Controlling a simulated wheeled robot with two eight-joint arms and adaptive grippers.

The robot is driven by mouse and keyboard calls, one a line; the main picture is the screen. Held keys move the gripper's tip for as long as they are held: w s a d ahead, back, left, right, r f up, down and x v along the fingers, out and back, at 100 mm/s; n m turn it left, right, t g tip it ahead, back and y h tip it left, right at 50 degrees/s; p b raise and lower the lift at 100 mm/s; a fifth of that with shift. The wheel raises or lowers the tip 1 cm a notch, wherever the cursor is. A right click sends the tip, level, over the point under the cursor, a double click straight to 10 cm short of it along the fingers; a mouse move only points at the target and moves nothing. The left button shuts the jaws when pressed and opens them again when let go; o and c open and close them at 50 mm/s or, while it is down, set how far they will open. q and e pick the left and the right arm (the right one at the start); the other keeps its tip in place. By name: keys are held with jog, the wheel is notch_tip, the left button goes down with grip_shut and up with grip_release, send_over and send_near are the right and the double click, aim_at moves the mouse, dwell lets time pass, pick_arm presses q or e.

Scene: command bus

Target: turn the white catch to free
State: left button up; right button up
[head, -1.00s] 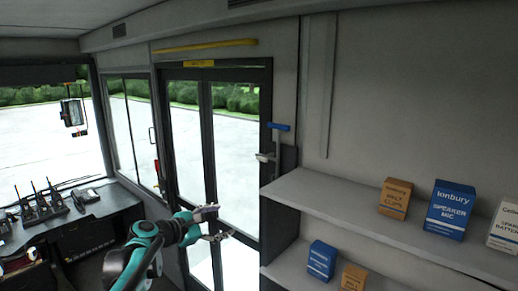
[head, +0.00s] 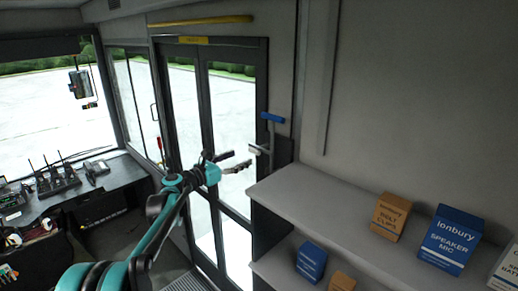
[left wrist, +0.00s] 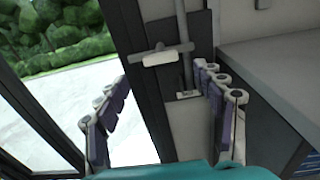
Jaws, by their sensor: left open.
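The white catch (head: 255,149) sticks out beside the grey upright lever with a blue handle (head: 271,118), at the right edge of the double door. In the left wrist view the catch (left wrist: 160,57) is a short pale bar lying crosswise in front of the grey rod, on a dark plate. My left gripper (head: 241,161) is open and empty, a little left of and below the catch, and apart from it. In the left wrist view its spread fingers (left wrist: 161,82) flank the view, with the catch ahead between them. My right gripper is not in view.
A grey shelf (head: 305,203) juts out close to the right of the lever, with boxes such as the orange one (head: 390,215) on it. The glazed door (head: 232,130) stands behind my gripper. A dash with radios (head: 52,182) lies at the left.

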aim_at(253, 152)
pick_arm(q)
jog(key=p+x, duration=0.2)
jog(key=x, duration=0.4)
jog(key=shift+d+r, duration=0.1)
jog(key=shift+w+d, duration=0.35)
jog(key=shift+w, duration=0.05)
jog(key=shift+s+a, duration=0.15)
jog(key=shift+c, duration=0.9)
jog(key=c, duration=1)
